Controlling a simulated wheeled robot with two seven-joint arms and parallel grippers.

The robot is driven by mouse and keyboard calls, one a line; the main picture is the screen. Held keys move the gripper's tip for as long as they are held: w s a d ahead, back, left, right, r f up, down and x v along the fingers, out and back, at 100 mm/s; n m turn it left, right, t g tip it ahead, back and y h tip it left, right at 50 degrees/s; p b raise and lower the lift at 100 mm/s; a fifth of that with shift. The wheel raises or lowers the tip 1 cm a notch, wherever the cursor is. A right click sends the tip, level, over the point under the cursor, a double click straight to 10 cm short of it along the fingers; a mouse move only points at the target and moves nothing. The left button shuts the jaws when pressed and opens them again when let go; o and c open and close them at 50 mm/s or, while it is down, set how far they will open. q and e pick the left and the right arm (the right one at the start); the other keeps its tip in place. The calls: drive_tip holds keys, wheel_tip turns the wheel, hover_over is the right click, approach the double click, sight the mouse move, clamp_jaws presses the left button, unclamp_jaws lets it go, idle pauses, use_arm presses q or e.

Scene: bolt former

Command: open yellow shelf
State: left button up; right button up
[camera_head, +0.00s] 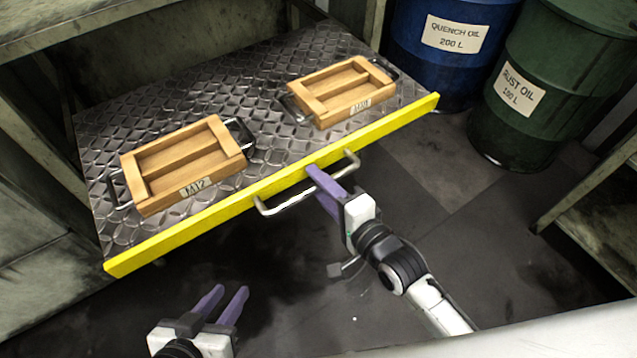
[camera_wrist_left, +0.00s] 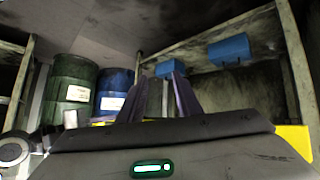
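The yellow shelf is a drawer-like tray with a diamond-plate metal surface (camera_head: 215,95) and a yellow front edge (camera_head: 215,221). It stands pulled out from the grey frame. A metal bar handle (camera_head: 285,202) is fixed to its front. My right gripper (camera_head: 318,184) is at the middle of the handle, its purple fingers shut around the bar; part of the bar is hidden behind them. My left gripper (camera_head: 226,291) is open and empty, low in front of the shelf and apart from it. Its two spread fingers also show in the left wrist view (camera_wrist_left: 158,98).
Two wooden boxes, one labelled M12 (camera_head: 222,133), sit on the shelf. A blue quench oil drum (camera_head: 420,62) and a green rust oil drum (camera_head: 540,100) stand at the right. Blue bins (camera_wrist_left: 230,50) show in the left wrist view. Floor in front is clear.

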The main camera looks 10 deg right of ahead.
use_arm(q)
drive_tip(key=shift+s+a+r+p, duration=0.15)
drive_tip(key=shift+r+p, duration=0.15)
drive_tip(key=shift+p, duration=0.95)
use_arm(e)
drive_tip(key=v, duration=1)
drive_tip(key=shift+s, duration=0.2)
use_arm(q)
drive_tip(key=shift+r, duration=0.15)
